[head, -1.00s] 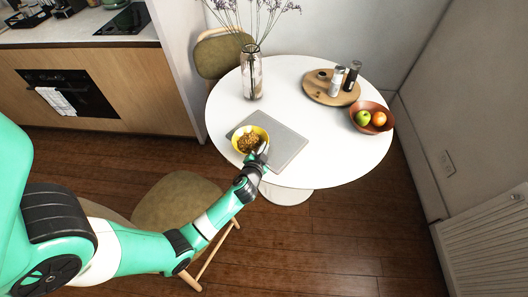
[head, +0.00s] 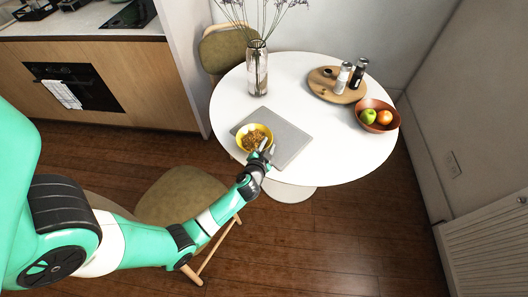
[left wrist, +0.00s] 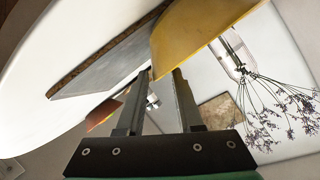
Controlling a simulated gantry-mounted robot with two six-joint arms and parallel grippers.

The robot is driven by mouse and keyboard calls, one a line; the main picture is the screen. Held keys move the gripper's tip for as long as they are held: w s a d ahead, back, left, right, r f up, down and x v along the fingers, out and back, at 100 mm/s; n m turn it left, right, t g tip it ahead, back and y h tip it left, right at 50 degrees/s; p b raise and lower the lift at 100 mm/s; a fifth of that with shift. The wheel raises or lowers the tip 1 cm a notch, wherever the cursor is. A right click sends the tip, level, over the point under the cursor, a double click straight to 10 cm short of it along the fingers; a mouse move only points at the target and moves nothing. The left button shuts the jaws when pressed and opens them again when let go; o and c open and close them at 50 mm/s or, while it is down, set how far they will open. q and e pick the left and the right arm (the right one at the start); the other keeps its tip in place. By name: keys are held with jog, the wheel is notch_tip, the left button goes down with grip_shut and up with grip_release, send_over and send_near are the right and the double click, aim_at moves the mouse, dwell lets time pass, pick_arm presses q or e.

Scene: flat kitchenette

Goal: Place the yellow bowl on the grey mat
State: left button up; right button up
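The yellow bowl (head: 241,142), with brown food in it, stands upright on the left part of the grey mat (head: 293,143) on the round white table. My left gripper (head: 266,149) is at the bowl's near right side. In the left wrist view the bowl (left wrist: 195,32) is just beyond the fingertips of the gripper (left wrist: 163,72), with the mat (left wrist: 95,72) to its left. The two fingers are apart, with a clear gap between them and nothing clamped. Whether a finger touches the bowl I cannot tell. My right gripper is not in view.
On the table (head: 350,150) stand a glass vase (head: 257,75) with stems, a wooden tray (head: 322,88) with shakers, and a brown bowl (head: 386,127) with fruit. One chair (head: 180,198) is below my left arm, another (head: 222,52) behind the table. The table's front right is clear.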

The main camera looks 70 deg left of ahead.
pick_arm(q)
jog(key=p+v, duration=0.2)
jog(key=v, duration=0.9)
jog(key=shift+s+d, duration=0.2)
jog(key=shift+d, duration=0.1)
jog(key=shift+r, duration=0.15)
